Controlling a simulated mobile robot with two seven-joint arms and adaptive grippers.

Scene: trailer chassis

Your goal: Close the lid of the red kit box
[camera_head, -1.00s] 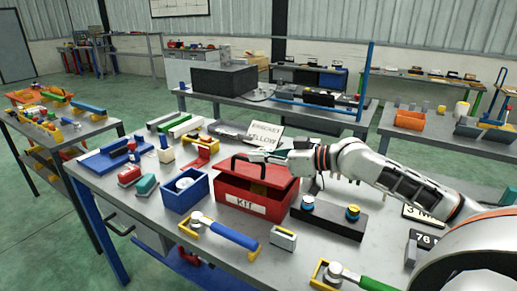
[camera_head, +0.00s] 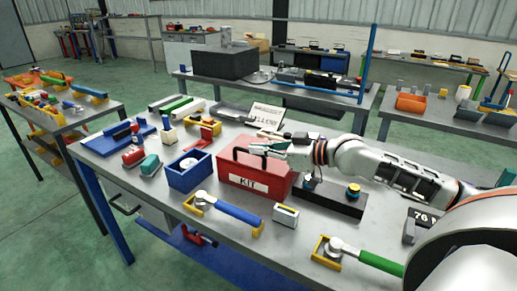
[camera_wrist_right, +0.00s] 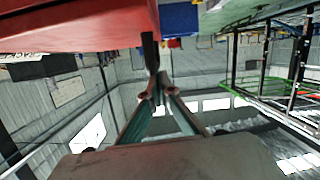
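The red kit box (camera_head: 235,177), with a white KIT label, stands in the middle of the table. Its red lid (camera_head: 262,163) lies down over the box top; I cannot tell whether a small gap is left. The black handle (camera_head: 238,152) stands up from the lid. My right gripper (camera_head: 272,146) is at the handle, above the lid. In the right wrist view its green fingers (camera_wrist_right: 154,85) close together on the black handle (camera_wrist_right: 151,52), under the red lid surface (camera_wrist_right: 75,25). My left gripper is out of view.
A blue open box (camera_head: 190,175) stands left of the kit box. A black block with knobs (camera_head: 330,197) is close on its right. A blue-handled tool (camera_head: 235,214) and a small grey-white block (camera_head: 285,215) lie in front. A sign (camera_head: 268,115) is behind.

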